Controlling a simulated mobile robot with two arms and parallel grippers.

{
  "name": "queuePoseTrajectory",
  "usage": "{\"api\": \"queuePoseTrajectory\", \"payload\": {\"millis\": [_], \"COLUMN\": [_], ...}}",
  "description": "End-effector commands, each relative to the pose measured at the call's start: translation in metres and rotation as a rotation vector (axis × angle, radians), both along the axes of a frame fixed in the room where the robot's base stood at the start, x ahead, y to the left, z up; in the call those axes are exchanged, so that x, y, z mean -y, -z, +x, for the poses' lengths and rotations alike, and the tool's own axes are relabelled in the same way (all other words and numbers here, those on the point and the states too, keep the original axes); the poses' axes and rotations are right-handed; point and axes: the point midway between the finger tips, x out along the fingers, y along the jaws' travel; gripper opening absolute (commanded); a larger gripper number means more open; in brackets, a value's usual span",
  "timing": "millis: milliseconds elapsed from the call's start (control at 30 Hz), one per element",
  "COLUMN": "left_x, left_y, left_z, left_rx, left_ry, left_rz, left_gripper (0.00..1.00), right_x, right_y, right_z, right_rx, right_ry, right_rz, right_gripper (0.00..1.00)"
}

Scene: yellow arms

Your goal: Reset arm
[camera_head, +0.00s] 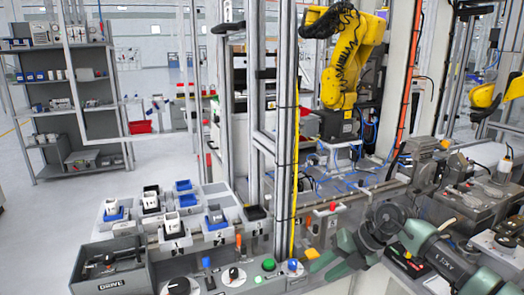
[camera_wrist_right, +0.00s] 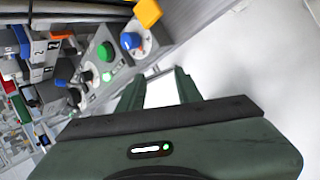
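My right arm is dark green and comes in from the lower right of the head view. Its gripper (camera_head: 322,262) is at the front edge of the workbench, close to the control panel, and points left. In the right wrist view the two fingers of this gripper (camera_wrist_right: 160,82) stand apart. A bright white patch shows between them, and no held object is visible. My left arm and left gripper are not in view.
The control panel has a green button (camera_head: 268,264) and a blue knob (camera_head: 292,265). Numbered grey bins (camera_head: 178,243) and a dark tray (camera_head: 112,268) lie left of it. White floor is clear at left.

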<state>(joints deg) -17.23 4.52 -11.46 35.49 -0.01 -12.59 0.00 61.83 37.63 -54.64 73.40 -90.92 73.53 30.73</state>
Motion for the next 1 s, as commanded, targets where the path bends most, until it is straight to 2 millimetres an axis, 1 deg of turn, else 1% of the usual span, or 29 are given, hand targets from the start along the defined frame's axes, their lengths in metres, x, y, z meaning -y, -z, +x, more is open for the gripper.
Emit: {"api": "queuePoseTrajectory", "payload": {"millis": [33, 67, 100, 167, 200, 267, 300, 333, 367, 400, 467, 533, 567, 600, 667, 700, 767, 800, 867, 900, 967, 1000], "left_x": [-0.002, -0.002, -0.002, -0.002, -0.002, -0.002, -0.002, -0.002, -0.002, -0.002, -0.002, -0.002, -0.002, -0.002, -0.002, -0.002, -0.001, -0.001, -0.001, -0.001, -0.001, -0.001], "left_y": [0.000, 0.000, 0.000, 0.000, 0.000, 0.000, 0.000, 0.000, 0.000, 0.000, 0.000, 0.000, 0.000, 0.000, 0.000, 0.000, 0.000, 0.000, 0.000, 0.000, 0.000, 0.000], "left_z": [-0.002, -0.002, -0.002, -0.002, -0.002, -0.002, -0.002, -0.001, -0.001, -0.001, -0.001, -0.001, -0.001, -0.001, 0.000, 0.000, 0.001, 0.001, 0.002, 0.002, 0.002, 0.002], "left_rx": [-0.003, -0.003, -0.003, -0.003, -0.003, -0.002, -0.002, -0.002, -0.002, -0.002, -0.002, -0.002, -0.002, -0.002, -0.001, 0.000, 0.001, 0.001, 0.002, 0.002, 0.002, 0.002], "left_ry": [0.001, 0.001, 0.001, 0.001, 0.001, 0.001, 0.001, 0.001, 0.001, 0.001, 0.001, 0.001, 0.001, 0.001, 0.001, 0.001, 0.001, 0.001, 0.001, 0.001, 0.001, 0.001], "left_rz": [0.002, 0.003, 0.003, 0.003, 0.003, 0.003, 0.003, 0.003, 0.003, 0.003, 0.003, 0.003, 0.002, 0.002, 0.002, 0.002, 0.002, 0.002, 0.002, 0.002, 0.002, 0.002], "left_gripper": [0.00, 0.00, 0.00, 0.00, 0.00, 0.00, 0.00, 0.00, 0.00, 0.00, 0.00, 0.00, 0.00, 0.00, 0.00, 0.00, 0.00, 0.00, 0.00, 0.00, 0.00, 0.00], "right_x": [-0.037, -0.059, -0.089, -0.129, -0.149, -0.168, -0.174, -0.175, -0.174, -0.168, -0.152, -0.124, -0.111, -0.092, -0.063, -0.044, -0.017, -0.003, 0.015, 0.024, 0.033, 0.037], "right_y": [0.003, 0.001, -0.006, -0.023, -0.038, -0.060, -0.075, -0.085, -0.094, -0.103, -0.111, -0.109, -0.103, -0.093, -0.071, -0.051, -0.018, 0.004, 0.037, 0.058, 0.084, 0.097], "right_z": [-0.008, -0.012, -0.018, -0.027, -0.032, -0.039, -0.041, -0.041, -0.042, -0.041, -0.039, -0.038, -0.038, -0.039, -0.046, -0.054, -0.072, -0.087, -0.114, -0.134, -0.165, -0.184], "right_rx": [0.024, 0.045, 0.073, 0.112, 0.134, 0.156, 0.166, 0.172, 0.171, 0.169, 0.155, 0.125, 0.107, 0.079, 0.026, -0.016, -0.089, -0.141, -0.221, -0.276, -0.355, -0.403], "right_ry": [-0.025, -0.030, -0.031, -0.005, 0.028, 0.102, 0.168, 0.225, 0.288, 0.382, 0.542, 0.753, 0.850, 0.984, 1.194, 1.336, 1.550, 1.681, 1.863, 1.973, 2.113, 2.187], "right_rz": [0.111, 0.189, 0.305, 0.497, 0.622, 0.801, 0.915, 0.995, 1.071, 1.165, 1.290, 1.403, 1.439, 1.477, 1.507, 1.510, 1.487, 1.456, 1.390, 1.335, 1.246, 1.189], "right_gripper": [0.35, 0.35, 0.35, 0.35, 0.35, 0.35, 0.35, 0.35, 0.35, 0.35, 0.35, 0.35, 0.35, 0.35, 0.35, 0.35, 0.35, 0.35, 0.35, 0.35, 0.35, 0.35]}}
